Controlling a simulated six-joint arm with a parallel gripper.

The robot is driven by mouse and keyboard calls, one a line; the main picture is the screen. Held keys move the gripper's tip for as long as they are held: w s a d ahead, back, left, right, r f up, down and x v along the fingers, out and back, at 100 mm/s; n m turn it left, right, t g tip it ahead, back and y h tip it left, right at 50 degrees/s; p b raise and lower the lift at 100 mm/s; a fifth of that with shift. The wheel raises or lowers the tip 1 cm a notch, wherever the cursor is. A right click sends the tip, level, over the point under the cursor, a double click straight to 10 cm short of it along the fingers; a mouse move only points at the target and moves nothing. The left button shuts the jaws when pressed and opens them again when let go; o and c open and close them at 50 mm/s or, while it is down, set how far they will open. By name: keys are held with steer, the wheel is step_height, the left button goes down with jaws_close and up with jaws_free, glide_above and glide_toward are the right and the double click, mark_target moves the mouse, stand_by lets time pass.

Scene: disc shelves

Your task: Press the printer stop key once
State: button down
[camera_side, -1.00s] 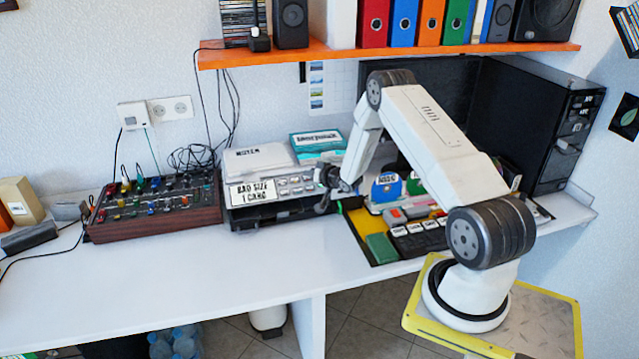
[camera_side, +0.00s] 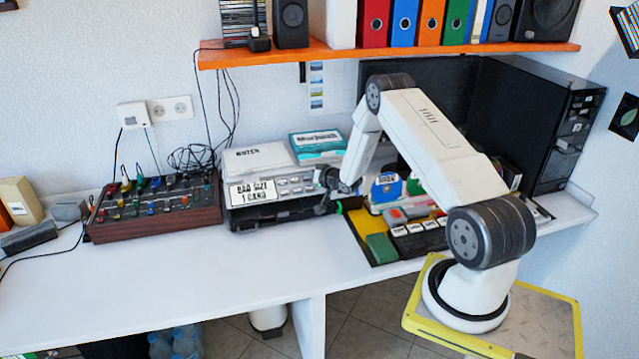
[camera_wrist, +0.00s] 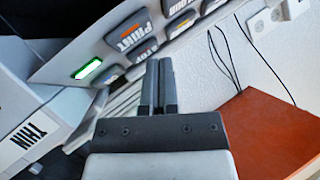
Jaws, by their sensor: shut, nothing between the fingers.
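The printer (camera_side: 252,212) stands on the desk, with a display reading "BAD SIZE 1 CARD" and rows of grey keys on its sloped front. In the wrist view its panel shows a "PRINT" key (camera_wrist: 128,33), a key that appears to read "STOP" (camera_wrist: 145,51) and a lit green lamp (camera_wrist: 87,69). My gripper (camera_wrist: 159,64) is shut and empty, its fingertips beside the lower end of the stop key. I cannot tell whether they touch it. In the side view my gripper (camera_side: 322,208) is at the printer's right front edge.
A mixer with knobs (camera_side: 155,208) stands left of the printer. A tray area with a green block (camera_side: 382,248) and white-labelled keys lies to the right. An orange shelf (camera_side: 400,50) hangs above. The desk front (camera_side: 200,280) is clear.

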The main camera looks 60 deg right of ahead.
steer(key=shift+w+d+f, duration=0.15)
steer(key=shift+f, duration=0.2)
stand_by(0.7)
steer(key=shift+r, duration=0.15)
stand_by(0.3)
steer(key=shift+s+a+r, duration=0.3)
steer(key=shift+r, duration=0.3)
steer(key=shift+r, duration=0.1)
steer(key=shift+s+a+r, duration=0.3)
steer(key=shift+r, duration=0.4)
steer(key=shift+s+a+r, duration=0.25)
steer(key=shift+r, duration=0.45)
steer(key=shift+s+a+r, duration=0.3)
steer(key=shift+r, duration=0.4)
